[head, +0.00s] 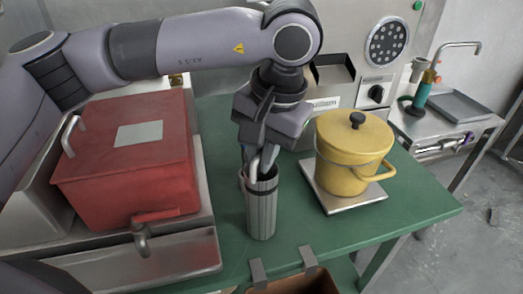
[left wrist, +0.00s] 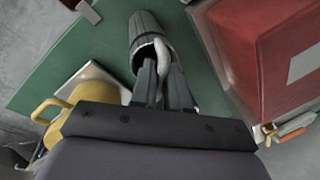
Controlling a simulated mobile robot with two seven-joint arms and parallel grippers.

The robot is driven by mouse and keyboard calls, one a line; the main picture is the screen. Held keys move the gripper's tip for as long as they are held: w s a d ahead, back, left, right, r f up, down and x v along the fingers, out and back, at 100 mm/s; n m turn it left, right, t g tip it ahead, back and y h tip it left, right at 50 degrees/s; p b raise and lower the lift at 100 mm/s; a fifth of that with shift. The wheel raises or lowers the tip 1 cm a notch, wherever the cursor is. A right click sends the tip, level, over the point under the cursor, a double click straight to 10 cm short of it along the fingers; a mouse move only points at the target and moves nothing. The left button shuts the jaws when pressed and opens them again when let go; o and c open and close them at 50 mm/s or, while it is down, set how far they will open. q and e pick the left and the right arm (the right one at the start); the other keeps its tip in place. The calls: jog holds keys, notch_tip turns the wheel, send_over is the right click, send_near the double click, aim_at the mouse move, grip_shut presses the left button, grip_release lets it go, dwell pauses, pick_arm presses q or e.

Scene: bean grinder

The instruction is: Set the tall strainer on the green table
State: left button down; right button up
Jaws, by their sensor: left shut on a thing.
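The tall strainer (head: 262,212) is a grey ribbed cylinder with a dark band near its top and a light handle at the rim. It stands about upright over the green table (head: 420,207); I cannot tell whether its base touches the top. My left gripper (head: 260,165) comes down from above and is shut on its rim or handle. In the left wrist view the strainer (left wrist: 146,28) is just past the fingers (left wrist: 160,75), which partly hide its mouth. My right gripper is not in view.
A red lidded box (head: 125,165) on a metal unit stands at left. A yellow pot (head: 350,150) sits on a small pale plate (head: 345,200) at right. A brown bin (head: 300,283) hangs at the front edge. Green surface is clear between the strainer and the pot.

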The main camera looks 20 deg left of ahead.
pick_arm(q)
jog(key=shift+f, duration=0.2)
jog(key=c, duration=1.1)
grip_release()
jog(key=shift+r, duration=0.15)
jog(key=shift+r, duration=0.2)
notch_tip(320, 180, up, 12)
jog(key=d+p, duration=0.1)
jog(key=d, duration=0.1)
jog(key=shift+s+d+f, duration=0.15)
jog(key=shift+s+f, duration=0.1)
